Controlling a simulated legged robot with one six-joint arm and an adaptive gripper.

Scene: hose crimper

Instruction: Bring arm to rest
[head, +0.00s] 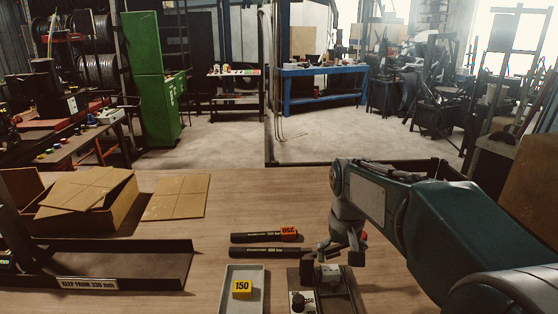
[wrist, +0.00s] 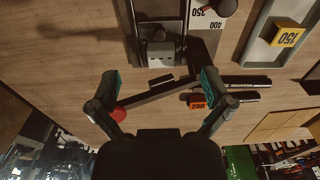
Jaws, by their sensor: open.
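My gripper (wrist: 160,92) is open and empty, with teal-padded fingers spread wide. It is above the bench beside the hose crimper (wrist: 160,40); the crimper also shows in the head view (head: 331,274), at the front centre. A dark lever bar (wrist: 165,93) with a red knob (wrist: 118,115) shows between and below the fingers; I cannot tell how far below. In the head view my gripper (head: 340,246) is small, dark and partly merged with the crimper. My teal arm reaches in from the right.
Two black hoses (head: 262,252) lie left of the gripper, one with an orange 250 tag (head: 289,234). A grey tray (head: 230,276) holds a yellow 150 block (head: 242,289). A cardboard box (head: 95,215) and dark angled stand (head: 140,262) are left. The bench's back middle is clear.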

